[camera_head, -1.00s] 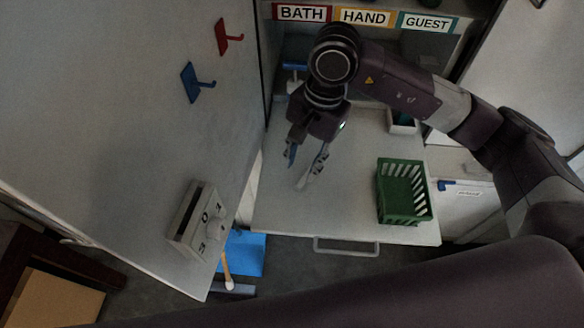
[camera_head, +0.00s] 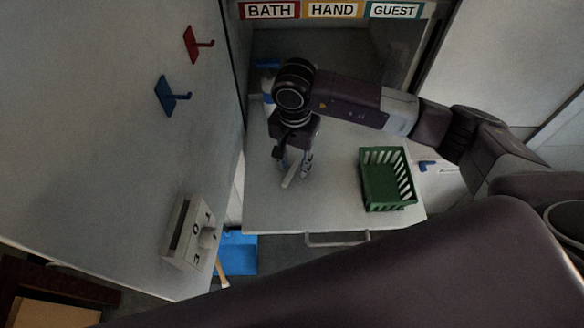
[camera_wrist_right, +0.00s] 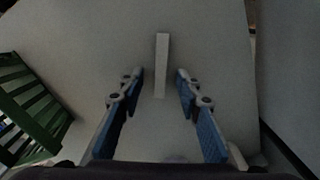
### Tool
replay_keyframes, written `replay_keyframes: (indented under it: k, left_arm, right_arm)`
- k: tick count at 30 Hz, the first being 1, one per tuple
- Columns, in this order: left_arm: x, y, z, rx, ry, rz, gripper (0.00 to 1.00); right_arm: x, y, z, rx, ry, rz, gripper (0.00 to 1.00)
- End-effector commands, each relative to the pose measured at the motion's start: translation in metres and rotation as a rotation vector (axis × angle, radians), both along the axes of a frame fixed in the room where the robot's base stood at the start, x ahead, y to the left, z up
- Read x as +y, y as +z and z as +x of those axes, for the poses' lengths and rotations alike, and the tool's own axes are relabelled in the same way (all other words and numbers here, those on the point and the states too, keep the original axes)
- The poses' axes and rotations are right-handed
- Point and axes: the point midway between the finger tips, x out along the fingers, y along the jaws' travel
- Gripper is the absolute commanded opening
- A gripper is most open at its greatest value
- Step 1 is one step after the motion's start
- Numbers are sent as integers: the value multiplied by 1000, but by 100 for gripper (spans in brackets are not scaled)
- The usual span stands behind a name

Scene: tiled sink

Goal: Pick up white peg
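The white peg (camera_head: 289,179) lies on the pale grey surface (camera_head: 330,205), left of the green basket. My right gripper (camera_head: 295,167) points down at it with fingers apart. In the right wrist view the peg (camera_wrist_right: 161,65) lies lengthwise between and beyond the blue-padded fingertips of the open right gripper (camera_wrist_right: 156,77), with a gap on both sides. Nothing is held. My left gripper is not in view.
A green basket (camera_head: 387,180) stands right of the peg and also shows in the wrist view (camera_wrist_right: 28,110). A pale wall panel with red (camera_head: 196,43) and blue (camera_head: 170,95) hooks rises at left. The surface between peg and basket is clear.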

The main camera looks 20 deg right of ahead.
Motion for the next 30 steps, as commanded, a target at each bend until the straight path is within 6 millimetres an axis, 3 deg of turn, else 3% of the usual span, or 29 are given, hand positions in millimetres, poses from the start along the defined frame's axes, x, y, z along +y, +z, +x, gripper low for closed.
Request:
replay_keyframes:
  k: [4,12,23,30]
  left_arm:
    - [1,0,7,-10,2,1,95]
    - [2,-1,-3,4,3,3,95]
    - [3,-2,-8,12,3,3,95]
    - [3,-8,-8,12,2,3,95]
  right_arm:
    - [0,0,0,0,0,0,32]
    - [0,0,0,0,-1,0,3]
    - [0,2,1,-1,-1,0,3]
    - [0,21,2,-6,-1,2,3]
